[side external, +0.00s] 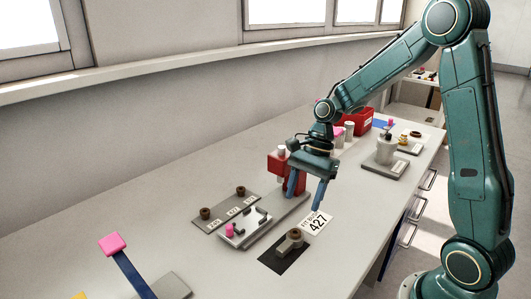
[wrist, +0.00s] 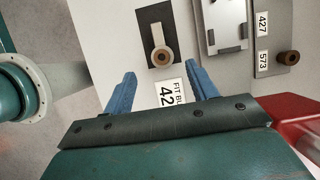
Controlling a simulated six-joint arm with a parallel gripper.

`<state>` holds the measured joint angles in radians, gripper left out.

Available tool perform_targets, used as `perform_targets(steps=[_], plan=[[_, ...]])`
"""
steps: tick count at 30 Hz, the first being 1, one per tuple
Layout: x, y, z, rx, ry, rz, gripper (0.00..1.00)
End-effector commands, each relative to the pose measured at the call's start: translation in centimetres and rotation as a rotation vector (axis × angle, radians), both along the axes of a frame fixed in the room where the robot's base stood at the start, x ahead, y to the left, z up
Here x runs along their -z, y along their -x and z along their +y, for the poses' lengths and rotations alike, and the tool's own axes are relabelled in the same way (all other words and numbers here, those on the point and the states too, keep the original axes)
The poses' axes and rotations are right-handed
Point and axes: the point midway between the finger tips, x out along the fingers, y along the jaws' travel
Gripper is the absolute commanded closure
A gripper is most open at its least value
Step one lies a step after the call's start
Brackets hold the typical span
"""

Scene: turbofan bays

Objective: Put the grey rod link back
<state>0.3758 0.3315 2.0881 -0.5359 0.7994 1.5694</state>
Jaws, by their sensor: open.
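The grey rod link (side external: 290,240) lies on a black mat (side external: 272,259) on the bench, with a brown bushing at one end. In the wrist view the rod link (wrist: 158,33) lies ahead of my fingers, its bushing end towards me. My gripper (side external: 305,198) is open and empty above the bench, up from the mat and beside a white card reading 427 (side external: 318,223). In the wrist view my gripper (wrist: 161,75) has its blue fingers spread, with the card between and below them and the rod link beyond the tips.
A grey fixture plate with a pink knob (side external: 229,230) and a labelled strip (side external: 208,224) with brown bushings lie left of the mat. A red stand (side external: 274,162) rises behind my gripper. A red bin (side external: 361,121) is farther back.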

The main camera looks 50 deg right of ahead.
Motion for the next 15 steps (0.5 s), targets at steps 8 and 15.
perform_targets(steps=[8, 15], plan=[[-0.88, 0.02, -0.40, 0.001, 0.001, 0.000, 0.42], [-0.87, 0.02, -0.38, 0.000, 0.001, 0.000, 0.42]])
